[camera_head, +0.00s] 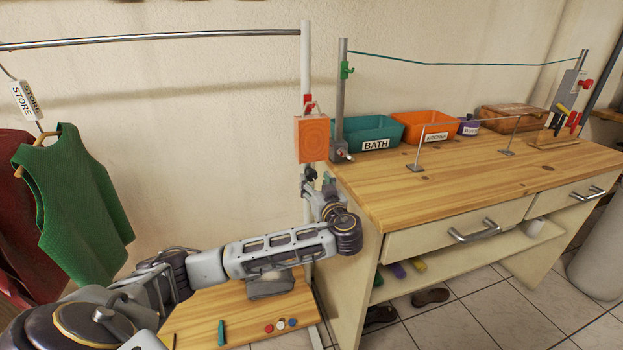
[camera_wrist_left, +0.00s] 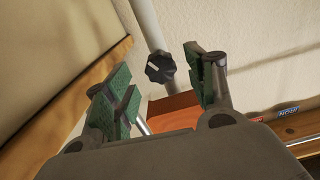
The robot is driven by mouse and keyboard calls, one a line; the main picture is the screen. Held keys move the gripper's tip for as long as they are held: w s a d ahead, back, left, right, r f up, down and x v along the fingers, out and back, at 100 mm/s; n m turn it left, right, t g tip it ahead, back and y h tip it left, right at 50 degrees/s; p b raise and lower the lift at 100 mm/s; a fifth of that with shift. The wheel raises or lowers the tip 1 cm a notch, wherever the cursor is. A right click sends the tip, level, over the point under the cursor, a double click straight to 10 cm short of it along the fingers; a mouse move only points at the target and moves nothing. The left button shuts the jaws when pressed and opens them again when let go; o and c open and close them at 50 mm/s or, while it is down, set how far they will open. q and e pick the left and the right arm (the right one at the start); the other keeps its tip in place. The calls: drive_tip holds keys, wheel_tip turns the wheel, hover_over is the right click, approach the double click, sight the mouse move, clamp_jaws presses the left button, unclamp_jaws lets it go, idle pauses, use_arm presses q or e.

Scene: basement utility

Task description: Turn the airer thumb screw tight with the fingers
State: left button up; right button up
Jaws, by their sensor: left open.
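The thumb screw (camera_wrist_left: 160,67) is a black lobed knob with a pale mark, on a white upright post (camera_wrist_left: 143,22). In the left wrist view it shows beyond and between the fingertips of my left gripper (camera_wrist_left: 164,85). The green-padded fingers are spread apart, one on each side, and no contact with the knob shows. In the head view my left gripper (camera_head: 312,182) is at the post (camera_head: 306,60), just below an orange box (camera_head: 312,138). The knob is hard to make out there among dark shapes. My right gripper is in neither view.
A wooden workbench (camera_head: 450,185) with bins stands close to the right of the post. A metal rail (camera_head: 150,38) runs left from the post, with a green vest (camera_head: 75,195) hanging below. A low wooden board (camera_head: 195,312) with small items lies under my left arm.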

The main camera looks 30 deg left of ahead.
sight(312, 178)
use_arm(q)
drive_tip(key=shift+x, duration=2.15)
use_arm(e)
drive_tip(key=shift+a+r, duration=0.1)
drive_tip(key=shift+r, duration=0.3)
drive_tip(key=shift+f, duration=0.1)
use_arm(q)
drive_tip(key=c, duration=1)
drive_tip(key=shift+c, duration=0.2)
